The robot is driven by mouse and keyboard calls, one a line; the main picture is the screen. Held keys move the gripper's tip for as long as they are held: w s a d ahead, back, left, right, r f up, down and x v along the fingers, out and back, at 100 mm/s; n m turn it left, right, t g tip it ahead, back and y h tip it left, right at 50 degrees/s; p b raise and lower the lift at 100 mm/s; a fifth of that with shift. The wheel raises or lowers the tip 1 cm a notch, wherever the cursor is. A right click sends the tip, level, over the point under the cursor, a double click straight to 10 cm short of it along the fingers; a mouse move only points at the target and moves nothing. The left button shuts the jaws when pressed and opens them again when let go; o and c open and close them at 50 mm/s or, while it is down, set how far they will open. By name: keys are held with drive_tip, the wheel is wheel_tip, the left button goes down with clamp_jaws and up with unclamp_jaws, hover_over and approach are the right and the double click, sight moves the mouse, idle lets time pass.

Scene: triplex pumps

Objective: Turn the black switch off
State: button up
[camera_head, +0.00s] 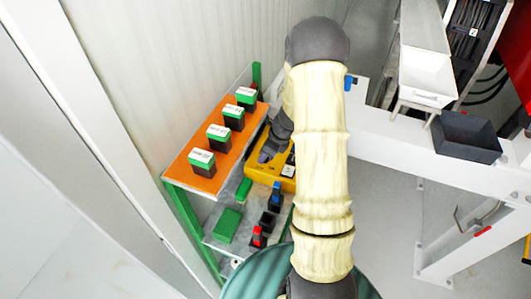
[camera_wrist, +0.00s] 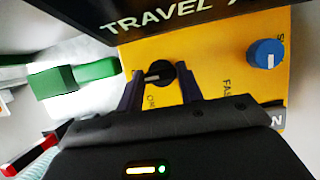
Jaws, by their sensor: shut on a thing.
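The black switch (camera_wrist: 160,70) is a round knob on a yellow panel (camera_wrist: 215,65) in the wrist view. Its pale pointer mark points left in that view. My gripper (camera_wrist: 159,77) has one dark finger on each side of the knob and is shut on it. Lettering beside the knob is partly hidden by the fingers. In the head view the yellow panel (camera_head: 287,184) sits on the shelf, and my gripper (camera_head: 268,152) reaches over it. The switch itself is hidden there by my gripper and arm.
A blue knob (camera_wrist: 265,53) sits on the panel's right, below a dark part marked TRAVEL (camera_wrist: 180,18). Several green-topped dark blocks stand on an orange board (camera_head: 207,184) beside the panel. Green, red and blue items lie on the lower shelf (camera_head: 222,248). A corrugated wall stands close left.

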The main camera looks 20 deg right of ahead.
drive_tip(key=shift+w+r, duration=0.1)
drive_tip(key=shift+r, duration=0.05)
drive_tip(key=o, duration=0.7)
drive_tip(key=v, duration=1.7)
drive_tip(key=shift+d+r, duration=0.1)
